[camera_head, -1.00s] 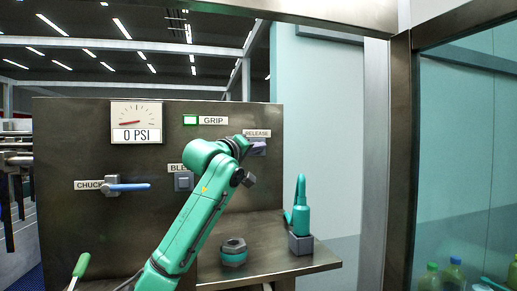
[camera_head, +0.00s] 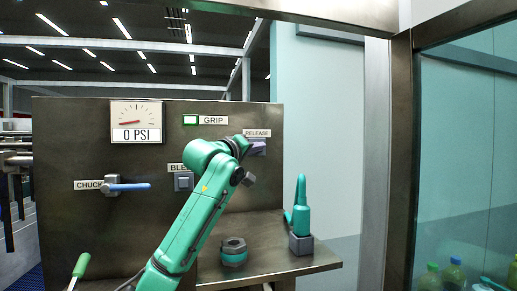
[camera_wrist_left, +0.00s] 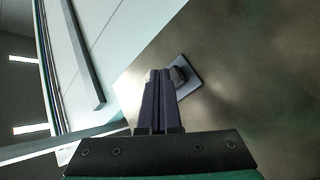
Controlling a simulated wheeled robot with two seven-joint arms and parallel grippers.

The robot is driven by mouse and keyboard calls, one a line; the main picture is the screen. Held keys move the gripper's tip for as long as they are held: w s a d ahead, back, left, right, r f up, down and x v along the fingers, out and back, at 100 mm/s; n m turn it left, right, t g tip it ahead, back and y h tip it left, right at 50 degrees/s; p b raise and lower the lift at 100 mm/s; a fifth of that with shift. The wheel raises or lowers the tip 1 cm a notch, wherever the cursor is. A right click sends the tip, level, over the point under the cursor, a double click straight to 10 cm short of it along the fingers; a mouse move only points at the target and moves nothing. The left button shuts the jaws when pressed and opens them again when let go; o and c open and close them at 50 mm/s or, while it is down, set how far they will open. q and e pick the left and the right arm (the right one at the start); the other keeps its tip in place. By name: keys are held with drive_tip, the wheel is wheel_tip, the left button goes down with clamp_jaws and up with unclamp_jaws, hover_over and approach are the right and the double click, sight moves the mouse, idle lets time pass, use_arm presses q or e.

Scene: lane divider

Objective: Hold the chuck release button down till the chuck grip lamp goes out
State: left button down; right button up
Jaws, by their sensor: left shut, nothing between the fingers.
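The chuck grip lamp (camera_head: 190,120) beside the GRIP label glows pale green on the steel panel. My left gripper (camera_head: 259,147) is shut and empty, its dark fingers at the release button under the RELEASE label. In the left wrist view the fingertips (camera_wrist_left: 160,74) overlap the release button (camera_wrist_left: 188,78), a grey button on a dark square plate. The fingers hide part of the button. I cannot tell how far it is pressed in. My right gripper is not in view.
The panel (camera_head: 80,135) also carries a gauge (camera_head: 136,122) reading 0 PSI, a blue-handled chuck lever (camera_head: 128,187) and a bleed button (camera_head: 183,181) partly behind my arm. Below, a shelf (camera_head: 275,262) bears a ringed hex part (camera_head: 233,252) and a green-topped fixture (camera_head: 301,222).

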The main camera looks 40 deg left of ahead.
use_arm(q)
drive_tip(key=shift+w+a, duration=0.15)
drive_tip(key=shift+w+a, duration=0.3)
drive_tip(key=shift+a, duration=0.15)
idle(0.8)
drive_tip(key=shift+s+d, duration=0.1)
idle(1.4)
drive_tip(key=shift+s+d+b, duration=0.4)
drive_tip(key=shift+d+b, duration=0.15)
drive_tip(key=shift+d, duration=0.05)
